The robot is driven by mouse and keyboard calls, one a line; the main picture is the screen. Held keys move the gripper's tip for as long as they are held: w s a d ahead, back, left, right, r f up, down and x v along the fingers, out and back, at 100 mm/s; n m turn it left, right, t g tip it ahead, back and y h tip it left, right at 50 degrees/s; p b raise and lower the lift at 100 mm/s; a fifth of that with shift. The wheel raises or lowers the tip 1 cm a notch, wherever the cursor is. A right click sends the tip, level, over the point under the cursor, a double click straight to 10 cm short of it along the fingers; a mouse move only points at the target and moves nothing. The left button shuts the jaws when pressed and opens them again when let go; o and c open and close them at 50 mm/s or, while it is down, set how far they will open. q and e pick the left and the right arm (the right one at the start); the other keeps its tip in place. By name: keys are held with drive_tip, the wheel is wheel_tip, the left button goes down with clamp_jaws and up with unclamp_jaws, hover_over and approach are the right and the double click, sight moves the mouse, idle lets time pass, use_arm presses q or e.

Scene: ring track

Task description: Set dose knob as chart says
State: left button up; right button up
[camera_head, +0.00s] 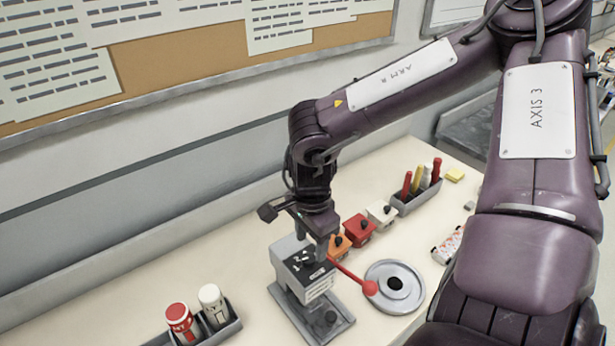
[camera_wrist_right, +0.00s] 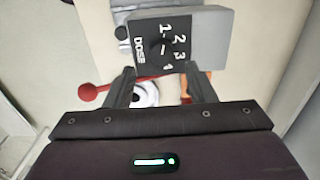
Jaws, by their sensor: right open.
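A grey machine (camera_head: 322,282) stands on the bench, its black dose panel on top. In the right wrist view the panel (camera_wrist_right: 141,30) reads DOSE with the numbers 1, 2 and 3, and another mark partly hidden lower down. The dark round dose knob (camera_wrist_right: 155,50) sits in its middle; a short white mark shows there, but I cannot tell its exact setting. My right gripper (camera_wrist_right: 159,70) is open, its fingertips at the panel's near edge on both sides of the knob's line, apart from the knob. In the head view my right gripper (camera_head: 312,232) is over the machine. My left gripper is out of view.
A lever with a red ball (camera_head: 370,288) sticks out beside a round metal plate (camera_head: 410,297). Orange, red (camera_head: 358,229) and white boxes stand behind. A tray (camera_head: 228,329) holds two canisters. Papers (camera_head: 45,60) hang on the wall board, their text unreadable.

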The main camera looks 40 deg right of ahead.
sight(310, 256)
wheel_tip(310, 256, down, 4)
drive_tip(key=shift+w+f+p, duration=0.15)
drive_tip(key=shift+p, duration=0.3)
drive_tip(key=shift+f, duration=0.1)
drive_tip(key=shift+c, duration=0.3)
drive_tip(key=c, duration=0.9)
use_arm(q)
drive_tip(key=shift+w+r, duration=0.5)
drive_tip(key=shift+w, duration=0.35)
